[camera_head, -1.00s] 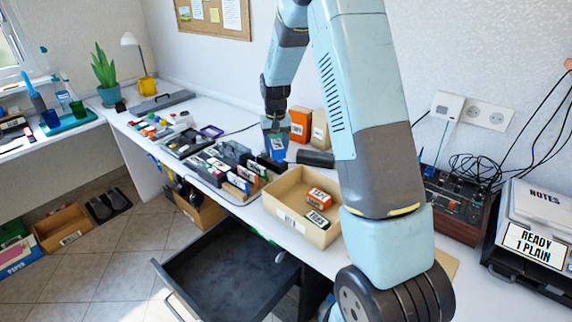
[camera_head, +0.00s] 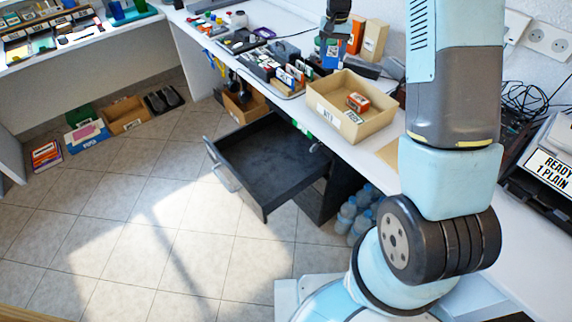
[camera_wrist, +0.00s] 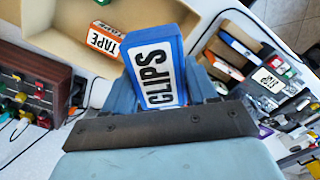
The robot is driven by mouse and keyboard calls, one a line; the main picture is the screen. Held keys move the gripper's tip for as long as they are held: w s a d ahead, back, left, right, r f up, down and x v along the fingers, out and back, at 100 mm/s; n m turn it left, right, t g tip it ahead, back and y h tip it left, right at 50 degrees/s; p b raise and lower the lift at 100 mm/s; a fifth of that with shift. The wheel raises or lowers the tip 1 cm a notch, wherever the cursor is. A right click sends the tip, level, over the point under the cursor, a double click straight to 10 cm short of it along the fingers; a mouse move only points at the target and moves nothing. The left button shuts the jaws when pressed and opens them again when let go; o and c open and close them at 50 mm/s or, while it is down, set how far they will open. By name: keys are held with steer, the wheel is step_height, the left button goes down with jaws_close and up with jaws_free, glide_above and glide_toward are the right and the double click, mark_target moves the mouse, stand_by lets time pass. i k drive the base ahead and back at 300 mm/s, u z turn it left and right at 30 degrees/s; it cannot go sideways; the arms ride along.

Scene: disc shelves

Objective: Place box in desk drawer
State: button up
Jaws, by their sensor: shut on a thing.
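My gripper (camera_head: 333,44) is shut on a small blue box (camera_head: 330,54), held above the desk behind the tan bin. In the wrist view, the blue box (camera_wrist: 157,67) has a white label reading CLIPS and sits between the fingers. The desk drawer (camera_head: 214,160) is pulled out below the desk front, left of my arm. Its dark floor looks empty where visible. The gripper is above the drawer's level and beyond its inner end.
A tan bin (camera_head: 316,98) on the desk holds an orange TAPE box (camera_head: 358,102). Several small boxes stand in an organizer (camera_head: 262,66) to its left. Orange (camera_head: 357,36) and tan (camera_head: 375,40) boxes stand behind. Bottles (camera_head: 352,215) stand under the desk. The floor before the drawer is clear.

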mark_target(276, 158)
steer(key=u, duration=4.6)
steer(key=k, duration=0.15)
steer(key=z, duration=2.95)
steer(key=i, duration=0.2)
steer(key=z, duration=1.2)
steer(key=k, duration=0.9)
steer(key=u, duration=0.2)
steer(key=i, duration=0.9)
steer(key=z, duration=0.05)
